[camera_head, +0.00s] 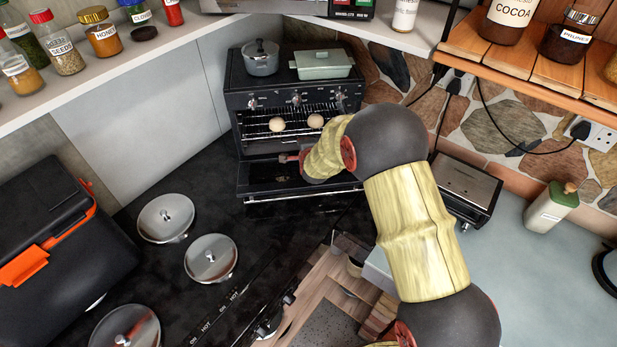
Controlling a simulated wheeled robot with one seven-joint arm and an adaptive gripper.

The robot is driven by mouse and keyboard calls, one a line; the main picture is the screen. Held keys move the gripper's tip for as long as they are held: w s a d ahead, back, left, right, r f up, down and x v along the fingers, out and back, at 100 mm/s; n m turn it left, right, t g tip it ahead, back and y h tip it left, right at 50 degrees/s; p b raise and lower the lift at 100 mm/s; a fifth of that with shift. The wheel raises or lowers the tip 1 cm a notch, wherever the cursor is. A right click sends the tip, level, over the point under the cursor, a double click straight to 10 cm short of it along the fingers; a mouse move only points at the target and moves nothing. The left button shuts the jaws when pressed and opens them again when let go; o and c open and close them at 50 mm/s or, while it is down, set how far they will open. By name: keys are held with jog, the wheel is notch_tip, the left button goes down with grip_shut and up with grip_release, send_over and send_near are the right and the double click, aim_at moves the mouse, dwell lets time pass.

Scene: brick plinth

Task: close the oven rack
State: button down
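A black oven (247,101) stands at the back corner of the black counter. Its door (262,180) is folded down at the front, so the inside shows. A wire oven rack (262,133) is inside, with two round, pale, egg-like things (277,124) on or over it. How far the rack sticks out is hard to tell. My arm reaches in from the lower right. My gripper (284,158) is in front of the oven opening, just below the rack and over the open door. Its fingers are small and partly hidden by the wrist, and contact with the rack cannot be made out.
A grey pot (261,62) and a pale green lidded dish (322,65) stand on the oven. Several metal lids (166,217) lie on the counter at left. A black and orange case (45,235) is far left. A toaster-like appliance (468,184) stands right of my arm. Shelves with jars hang above.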

aim_at(301, 134)
jog(key=shift+w+a+b, duration=0.15)
jog(key=shift+w+b, duration=0.3)
jog(key=shift+w, duration=0.75)
jog(key=shift+w+a+b, duration=0.15)
jog(key=shift+w+b, duration=0.25)
jog(key=shift+w, duration=0.8)
jog(key=shift+s, duration=0.1)
